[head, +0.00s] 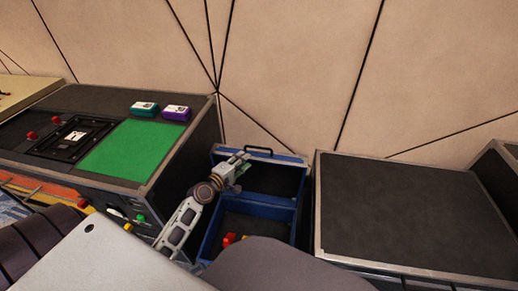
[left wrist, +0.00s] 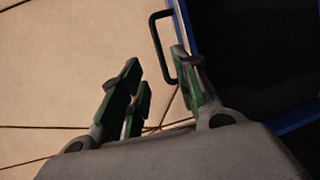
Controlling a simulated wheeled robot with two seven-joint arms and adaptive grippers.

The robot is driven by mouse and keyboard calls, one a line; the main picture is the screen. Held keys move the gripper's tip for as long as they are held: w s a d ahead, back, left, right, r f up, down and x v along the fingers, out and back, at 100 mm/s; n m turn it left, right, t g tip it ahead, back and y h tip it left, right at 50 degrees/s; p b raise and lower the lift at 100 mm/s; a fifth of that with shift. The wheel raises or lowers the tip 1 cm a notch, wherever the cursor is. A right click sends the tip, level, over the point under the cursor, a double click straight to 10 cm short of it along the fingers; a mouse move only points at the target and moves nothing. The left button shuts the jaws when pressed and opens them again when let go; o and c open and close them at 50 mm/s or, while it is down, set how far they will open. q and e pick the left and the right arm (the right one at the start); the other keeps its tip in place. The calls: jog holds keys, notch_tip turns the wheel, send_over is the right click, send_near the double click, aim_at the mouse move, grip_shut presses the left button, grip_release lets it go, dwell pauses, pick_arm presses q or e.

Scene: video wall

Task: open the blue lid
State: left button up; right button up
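The blue box (head: 299,222) stands in the gap between two dark consoles. Its blue lid (head: 290,158) is raised and leans back toward the wall, with its dark inner face showing. A black handle (head: 258,150) is on the lid's upper edge; it also shows in the left wrist view (left wrist: 156,42), beside the right-hand finger. My left gripper (head: 241,167) is in front of the lid's upper left part. In the left wrist view its green-padded fingers (left wrist: 158,95) are apart with nothing between them. Whether a finger touches the lid or handle, I cannot tell. My right gripper is not in view.
The right console top (head: 410,208) is bare. A panelled wall (head: 300,60) stands behind.

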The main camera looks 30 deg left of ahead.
aim_at(259, 148)
pick_arm(q)
jog(key=shift+b+x, duration=0.95)
jog(key=shift+x, duration=4.8)
jog(key=shift+w+d, duration=0.1)
jog(key=shift+w, duration=0.2)
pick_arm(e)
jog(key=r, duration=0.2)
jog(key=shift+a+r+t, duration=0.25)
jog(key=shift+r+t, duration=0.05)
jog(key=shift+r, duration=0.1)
pick_arm(q)
jog(key=shift+f, duration=0.1)
grip_shut()
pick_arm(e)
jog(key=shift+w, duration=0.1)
